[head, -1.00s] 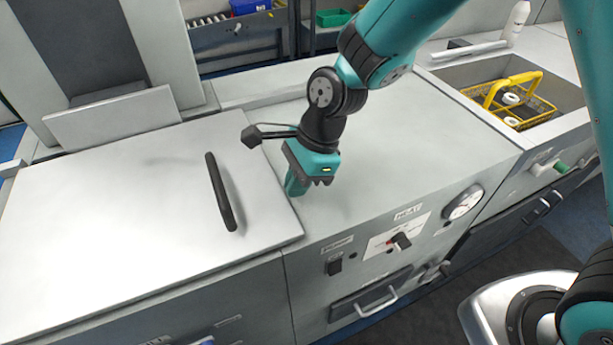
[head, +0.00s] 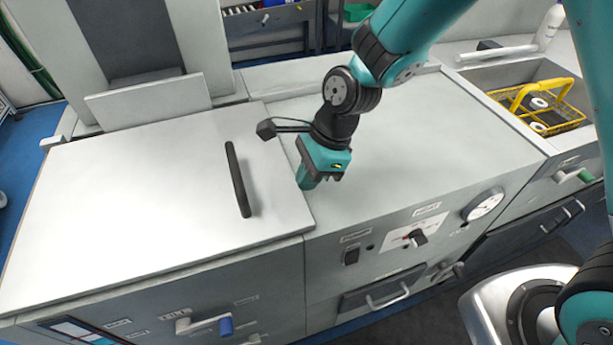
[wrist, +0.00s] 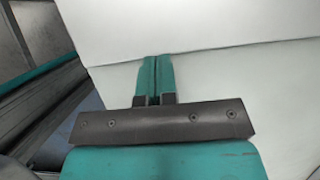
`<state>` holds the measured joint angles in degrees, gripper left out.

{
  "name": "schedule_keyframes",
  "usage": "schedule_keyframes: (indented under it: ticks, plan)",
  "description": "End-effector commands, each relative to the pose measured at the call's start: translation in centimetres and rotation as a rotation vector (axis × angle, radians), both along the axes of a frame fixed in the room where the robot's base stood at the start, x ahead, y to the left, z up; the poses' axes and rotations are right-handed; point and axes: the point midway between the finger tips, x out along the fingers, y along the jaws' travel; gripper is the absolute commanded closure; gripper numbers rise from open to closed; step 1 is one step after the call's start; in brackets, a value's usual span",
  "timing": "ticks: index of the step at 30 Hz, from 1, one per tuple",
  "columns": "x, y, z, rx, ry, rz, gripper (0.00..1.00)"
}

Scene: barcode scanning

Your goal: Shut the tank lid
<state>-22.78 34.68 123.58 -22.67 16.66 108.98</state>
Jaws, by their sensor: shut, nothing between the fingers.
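The tank lid (head: 150,205) is a broad pale panel with a long dark bar handle (head: 238,180) near its right edge. It lies flat over the top of the left tank in the head view. My gripper (head: 306,184) is shut and empty, pointing down just right of the lid's right edge, over the grey machine top. In the wrist view my gripper's teal fingers (wrist: 155,62) are together, with a pale panel edge running beyond the tips. Whether the fingertips touch the lid or the top is unclear.
An upright pale panel (head: 150,103) stands behind the lid. To the right are a gauge (head: 484,204), a heat knob (head: 417,237) and a sink with a yellow basket (head: 540,108).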

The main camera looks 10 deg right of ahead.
Motion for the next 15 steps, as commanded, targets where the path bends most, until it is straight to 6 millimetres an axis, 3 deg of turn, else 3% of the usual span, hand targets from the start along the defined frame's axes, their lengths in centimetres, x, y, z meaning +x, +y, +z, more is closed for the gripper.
schedule_keyframes:
  ticks: [7, 15]
  plan:
    - [0.2, -3.2, 0.5, 0.0, 0.002, 0.006, 1.0]
    - [0.9, -5.4, 6.1, 0.001, -0.006, 0.008, 1.0]
